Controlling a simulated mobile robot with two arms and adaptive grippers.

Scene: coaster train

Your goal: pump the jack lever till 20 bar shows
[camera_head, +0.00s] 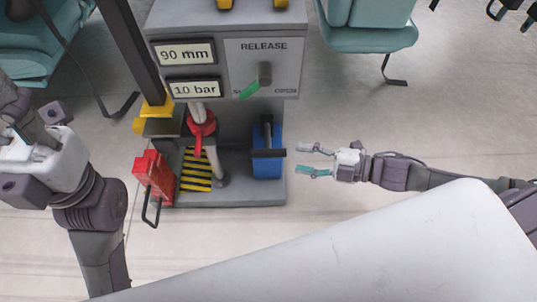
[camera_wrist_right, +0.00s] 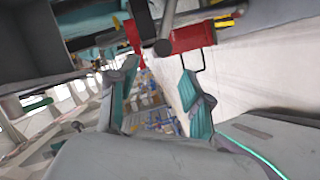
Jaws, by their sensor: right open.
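The blue jack pump (camera_head: 268,168) stands at the right of the grey machine's base. Its dark lever (camera_head: 267,152) has a crossbar at the front of the blue body. The lower display (camera_head: 195,89) reads 10 bar. My right gripper (camera_head: 314,160) is open and empty, just right of the crossbar, with a small gap between them. In the right wrist view its fingers (camera_wrist_right: 158,95) are spread, with a grey bar ahead near the top. My left gripper (camera_head: 22,150) is at the left edge, away from the pump; its fingertips are unclear.
The upper display (camera_head: 184,53) reads 90 mm. Teal seats (camera_head: 366,38) are behind. Floor on the right is clear.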

